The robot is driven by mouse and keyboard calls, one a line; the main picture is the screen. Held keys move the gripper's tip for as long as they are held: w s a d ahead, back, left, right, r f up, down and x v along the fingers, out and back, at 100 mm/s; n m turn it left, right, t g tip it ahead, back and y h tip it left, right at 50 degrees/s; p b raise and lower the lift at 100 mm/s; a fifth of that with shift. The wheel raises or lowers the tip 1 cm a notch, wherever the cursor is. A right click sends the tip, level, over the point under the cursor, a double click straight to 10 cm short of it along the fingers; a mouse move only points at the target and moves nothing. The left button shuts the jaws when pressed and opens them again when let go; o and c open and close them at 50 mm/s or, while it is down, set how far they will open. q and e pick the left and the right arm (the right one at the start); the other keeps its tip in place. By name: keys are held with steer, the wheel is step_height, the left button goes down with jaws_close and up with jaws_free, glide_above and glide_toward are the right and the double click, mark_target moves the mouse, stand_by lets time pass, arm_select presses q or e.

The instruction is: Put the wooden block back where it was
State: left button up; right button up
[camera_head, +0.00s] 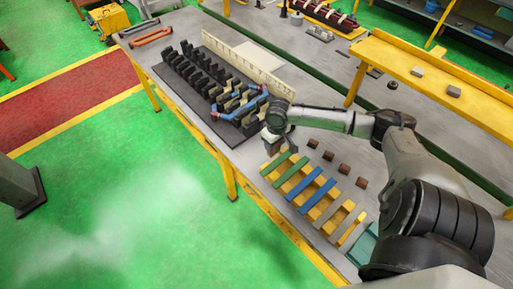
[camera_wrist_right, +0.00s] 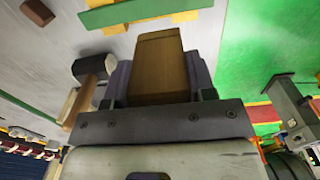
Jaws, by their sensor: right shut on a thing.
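My right gripper (camera_head: 274,146) is above the work table, between the black slotted stator part (camera_head: 190,66) and the row of coloured bars. In the right wrist view it is shut on the wooden block (camera_wrist_right: 158,62), a brown block that juts out between the two dark fingers (camera_wrist_right: 158,85). In the head view I cannot make out the block clearly at the gripper. My left gripper is not in view.
Yellow rails carry green (camera_head: 278,162), blue (camera_head: 302,188) and yellow bars. Several small brown blocks (camera_head: 344,169) lie beside them. A black-headed mallet (camera_wrist_right: 92,68) shows in the wrist view. A yellow shelf (camera_head: 430,75) stands behind.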

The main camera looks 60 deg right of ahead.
steer(key=shift+w+d+f+b, duration=0.25)
steer(key=shift+w+d+f, duration=0.1)
steer(key=shift+w+f, duration=1.2)
steer(key=shift+w+d+f+b, duration=0.25)
steer(key=shift+w+d+f, duration=0.1)
steer(key=shift+w+f, duration=1.25)
steer(key=shift+w+d+f+b, duration=0.25)
steer(key=shift+w+d+f, duration=0.1)
steer(key=shift+w+f, duration=1.2)
steer(key=shift+s+f, duration=0.1)
steer(key=shift+s, duration=0.05)
steer(key=shift+f, duration=0.2)
steer(key=o, duration=1.2)
